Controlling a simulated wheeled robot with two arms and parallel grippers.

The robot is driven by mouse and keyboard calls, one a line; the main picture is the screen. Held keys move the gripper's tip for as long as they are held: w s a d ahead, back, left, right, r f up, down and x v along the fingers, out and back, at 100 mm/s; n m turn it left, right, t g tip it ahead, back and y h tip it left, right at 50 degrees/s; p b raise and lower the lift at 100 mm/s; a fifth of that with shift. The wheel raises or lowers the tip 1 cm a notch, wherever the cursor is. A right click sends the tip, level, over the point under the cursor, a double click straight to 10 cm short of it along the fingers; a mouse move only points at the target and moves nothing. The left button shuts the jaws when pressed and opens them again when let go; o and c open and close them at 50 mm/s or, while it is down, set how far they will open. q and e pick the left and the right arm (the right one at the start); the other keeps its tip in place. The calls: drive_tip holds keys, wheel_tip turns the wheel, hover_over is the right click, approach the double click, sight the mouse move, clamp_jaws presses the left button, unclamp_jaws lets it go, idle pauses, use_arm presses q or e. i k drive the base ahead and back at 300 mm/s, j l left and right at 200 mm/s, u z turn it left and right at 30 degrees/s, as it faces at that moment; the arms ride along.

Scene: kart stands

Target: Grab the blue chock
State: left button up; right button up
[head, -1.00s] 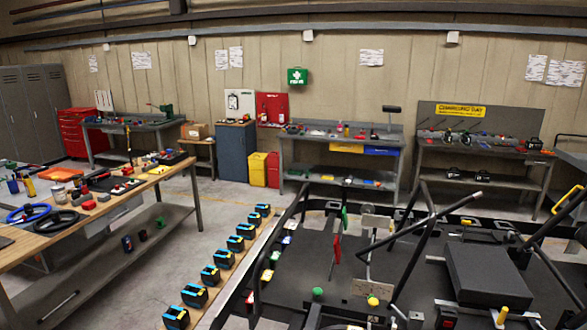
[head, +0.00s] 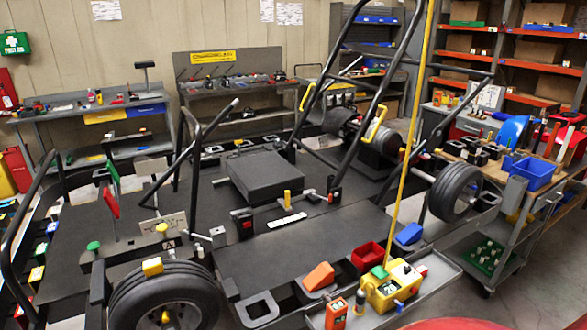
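The blue chock (head: 410,234) is a small wedge in the head view, right of centre in the lower half. It sits near the kart's right front side, just beyond the grey tray's far end and left of the right front wheel (head: 456,192). A similar orange chock (head: 319,277) lies nearer, to the left, by the tray's left end. Neither of my grippers is in view, and nothing is seen touching the blue chock.
A grey tray (head: 437,281) holds a yellow box (head: 391,290) close to the blue chock. A red bin (head: 368,256) is beside it. A tall yellow pole (head: 409,130) rises nearby. A grey cart (head: 508,235) stands right. The black kart frame fills the middle.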

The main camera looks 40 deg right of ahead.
sight(413, 233)
drive_tip(key=z, duration=2.2)
drive_tip(key=l+u, duration=0.15)
drive_tip(key=u, duration=0.5)
drive_tip(key=i+l+u, duration=0.1)
drive_tip(key=l+u, duration=0.35)
drive_tip(key=l, duration=0.3)
drive_tip(key=l+u, duration=0.4)
drive_tip(key=l, duration=0.3)
drive_tip(key=l+u, duration=0.1)
drive_tip(key=l, duration=1.35)
drive_tip(key=i, duration=0.3)
